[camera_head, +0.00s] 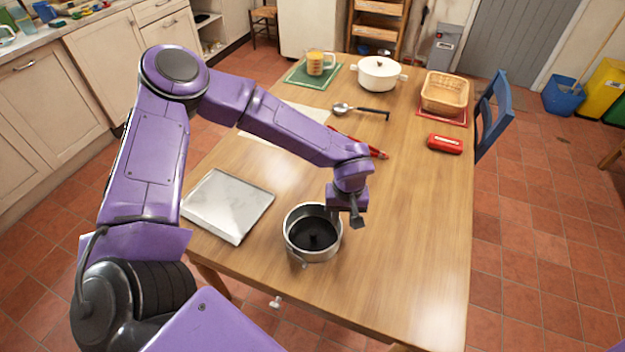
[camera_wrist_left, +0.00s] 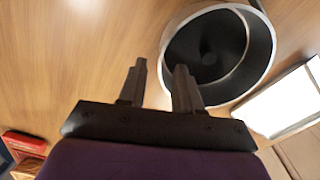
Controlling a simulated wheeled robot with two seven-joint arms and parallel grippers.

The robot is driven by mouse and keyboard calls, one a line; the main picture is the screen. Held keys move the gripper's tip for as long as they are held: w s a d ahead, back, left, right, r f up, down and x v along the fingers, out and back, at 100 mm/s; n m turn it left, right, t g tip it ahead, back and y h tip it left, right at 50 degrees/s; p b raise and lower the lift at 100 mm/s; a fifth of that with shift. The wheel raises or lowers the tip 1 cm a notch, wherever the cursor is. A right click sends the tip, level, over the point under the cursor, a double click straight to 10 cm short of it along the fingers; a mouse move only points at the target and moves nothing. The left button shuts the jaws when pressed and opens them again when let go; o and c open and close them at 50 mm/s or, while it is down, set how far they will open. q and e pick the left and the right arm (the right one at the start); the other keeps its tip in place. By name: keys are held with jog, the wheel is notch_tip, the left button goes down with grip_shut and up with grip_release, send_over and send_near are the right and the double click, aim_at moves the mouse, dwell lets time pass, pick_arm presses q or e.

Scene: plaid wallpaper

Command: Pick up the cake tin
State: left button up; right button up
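The cake tin (camera_head: 302,251) is a round, silver-walled tin with a dark inside, standing upright on the wooden table near its front edge. In the left wrist view the tin (camera_wrist_left: 262,62) is at the upper right. My left gripper (camera_head: 345,218) is just to the right of the tin and above the table. My right gripper is not in view.
A flat square metal tray (camera_head: 228,205) lies left of the tin. Farther back are a ladle (camera_head: 360,111), a red case (camera_head: 445,144), a white pot (camera_head: 379,74), a wicker basket (camera_head: 445,94) and a glass mug (camera_head: 316,64). The table's right front is clear.

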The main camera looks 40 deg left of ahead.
pick_arm(q)
jog(key=f, duration=0.3)
jog(key=f+p, duration=0.1)
jog(key=shift+s+f, duration=0.15)
jog(key=shift+s, duration=0.25)
jog(key=shift+w+f, duration=0.1)
jog(key=shift+f, duration=0.45)
jog(key=c, duration=0.6)
grip_shut()
jog(key=shift+r, duration=0.15)
